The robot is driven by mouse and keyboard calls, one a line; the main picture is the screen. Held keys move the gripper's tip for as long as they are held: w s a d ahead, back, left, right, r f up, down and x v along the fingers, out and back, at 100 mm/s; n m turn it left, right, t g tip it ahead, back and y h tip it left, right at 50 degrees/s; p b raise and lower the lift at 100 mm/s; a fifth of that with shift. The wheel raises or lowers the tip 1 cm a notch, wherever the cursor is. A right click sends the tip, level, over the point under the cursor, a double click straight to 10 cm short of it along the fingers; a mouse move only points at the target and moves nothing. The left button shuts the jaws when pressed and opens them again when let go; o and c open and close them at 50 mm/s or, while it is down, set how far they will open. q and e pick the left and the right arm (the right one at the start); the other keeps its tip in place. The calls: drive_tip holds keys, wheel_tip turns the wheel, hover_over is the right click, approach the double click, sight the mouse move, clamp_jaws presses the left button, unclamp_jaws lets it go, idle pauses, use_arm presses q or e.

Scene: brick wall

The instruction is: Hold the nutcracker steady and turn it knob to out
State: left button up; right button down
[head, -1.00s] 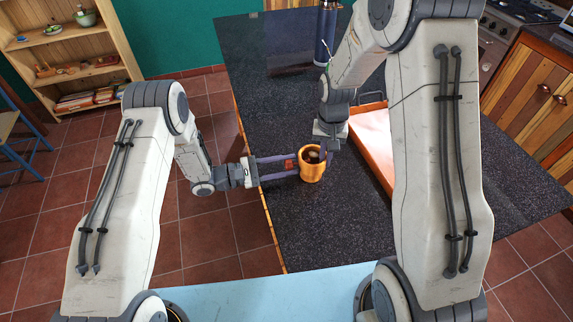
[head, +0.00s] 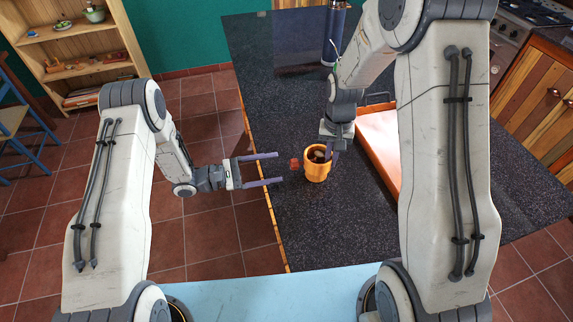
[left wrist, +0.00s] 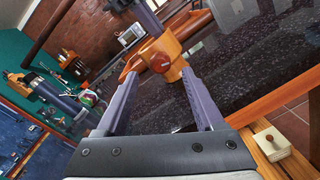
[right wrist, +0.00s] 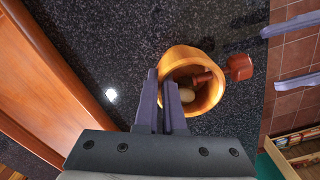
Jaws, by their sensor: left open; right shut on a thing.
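The nutcracker is an orange wooden cup (head: 315,167) standing on the dark counter, with a red-brown knob (head: 295,163) sticking out of its left side. A pale nut (right wrist: 186,94) and the dark screw end show inside it in the right wrist view. My right gripper (head: 333,150) is shut on the cup's wall, one finger inside and one outside. My left gripper (head: 278,168) is open and empty, left of the knob and apart from it. In the left wrist view the knob (left wrist: 160,62) lies between and beyond the open fingers (left wrist: 163,85).
An orange-rimmed tray (head: 378,150) lies on the counter just right of the cup. A dark bottle (head: 335,35) stands at the far side. The counter's left edge (head: 262,190) runs below my left gripper. Counter in front of the cup is clear.

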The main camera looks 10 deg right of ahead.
use_arm(q)
drive_tip(key=a, duration=0.5)
drive_tip(key=shift+s+a, duration=0.3)
drive_tip(key=shift+a, duration=0.1)
use_arm(e)
drive_tip(key=c, duration=0.9)
unclamp_jaws()
drive_tip(key=shift+c, duration=0.2)
